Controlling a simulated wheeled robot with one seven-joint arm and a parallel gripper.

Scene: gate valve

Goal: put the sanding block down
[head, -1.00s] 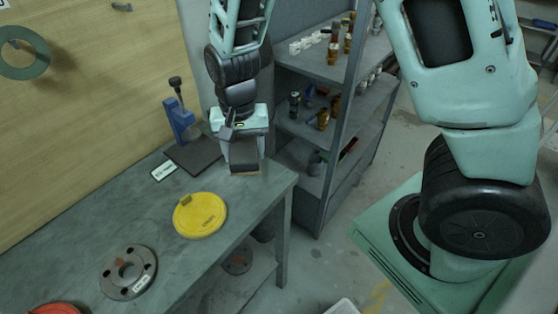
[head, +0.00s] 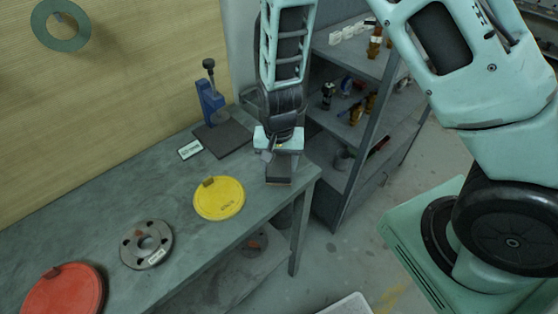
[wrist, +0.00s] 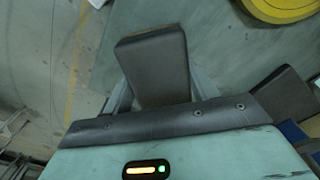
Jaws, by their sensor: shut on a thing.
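My gripper (head: 279,168) is shut on the sanding block, a dark grey block with a thin brown edge. The block (head: 278,182) points down from the jaws at the right end of the grey workbench (head: 165,205). In the wrist view the block (wrist: 158,65) sits between the two fingers, with bench surface to its right and floor to its left. I cannot tell whether its underside touches the bench.
A yellow disc (head: 219,198), a grey flange (head: 147,244) and a red disc (head: 64,290) lie along the bench to the left. A blue stand (head: 210,100) on a dark plate (head: 222,138) and a white label (head: 190,150) are behind. Shelving (head: 345,130) stands right of the bench.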

